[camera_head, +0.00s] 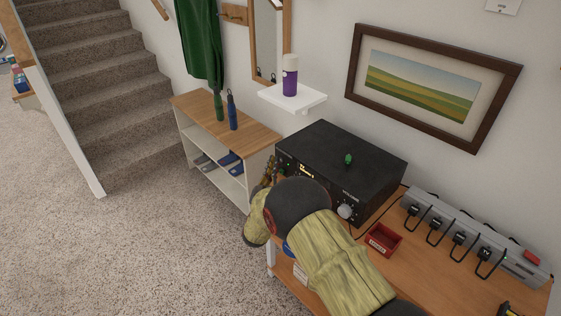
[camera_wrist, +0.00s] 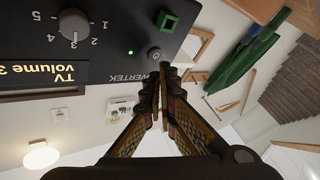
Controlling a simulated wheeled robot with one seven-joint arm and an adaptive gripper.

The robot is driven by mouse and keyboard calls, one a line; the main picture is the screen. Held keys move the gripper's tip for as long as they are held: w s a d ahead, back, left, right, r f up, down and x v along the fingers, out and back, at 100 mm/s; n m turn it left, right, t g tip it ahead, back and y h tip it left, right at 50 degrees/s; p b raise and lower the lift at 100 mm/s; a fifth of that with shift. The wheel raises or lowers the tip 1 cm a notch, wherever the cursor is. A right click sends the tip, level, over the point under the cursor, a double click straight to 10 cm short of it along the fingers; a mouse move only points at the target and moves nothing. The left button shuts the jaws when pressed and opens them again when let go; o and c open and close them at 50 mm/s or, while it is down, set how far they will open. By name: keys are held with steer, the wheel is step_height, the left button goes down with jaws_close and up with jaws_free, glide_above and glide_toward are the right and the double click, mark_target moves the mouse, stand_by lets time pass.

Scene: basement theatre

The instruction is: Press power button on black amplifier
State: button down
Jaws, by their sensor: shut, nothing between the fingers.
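The black amplifier (camera_head: 355,150) stands on the wooden table at the wall, its front partly hidden by my arm in the head view. In the wrist view its front panel (camera_wrist: 110,40) appears upside down, with a grey numbered knob (camera_wrist: 73,24), a display reading "TV volume 3" (camera_wrist: 40,72) and a lit green light (camera_wrist: 130,52). A small round dark button (camera_wrist: 154,54), apparently the power button, lies beside that light. My gripper (camera_wrist: 166,72) is shut and empty, its tips close to this button. I cannot tell if they touch. It also shows in the head view (camera_head: 270,170).
A red tray (camera_head: 383,239) and a grey power strip (camera_head: 465,236) with several plugs are on the table at right. A white shelf (camera_head: 295,98) with a purple can is above. A shoe bench (camera_head: 190,103) stands left. Carpet (camera_head: 130,235) is clear.

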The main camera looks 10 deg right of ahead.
steer(key=s+a, duration=0.3)
steer(key=a, duration=0.2)
stand_by(0.7)
steer(key=shift+a, duration=0.15)
steer(key=shift+s+a, duration=0.65)
steer(key=shift+a, duration=0.35)
